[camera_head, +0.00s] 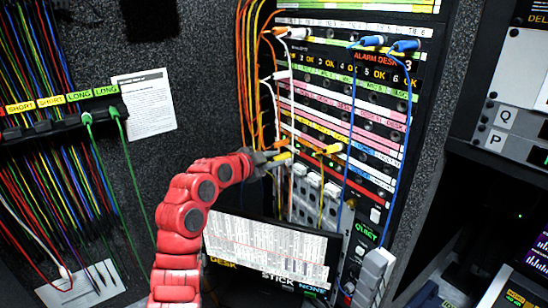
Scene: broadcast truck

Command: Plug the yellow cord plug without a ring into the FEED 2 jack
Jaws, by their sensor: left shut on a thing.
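My left gripper (275,157), on the red arm, is shut on a yellow plug (284,156) at the left edge of the patch panel (352,80). The fingers hide part of the plug, and I cannot tell whether its tip touches a jack or whether it has a ring. A second yellow plug (330,149) sits at the panel to the right, with a yellow cord hanging below it. The FEED 2 label is too small to make out. My right gripper is not in view.
Orange and yellow cords (250,80) hang close beside my left gripper. Blue plugs (405,45) sit at the panel's upper right, their cords crossing its front. A monitor (265,250) stands below the gripper. A cord rack (60,120) is on the left.

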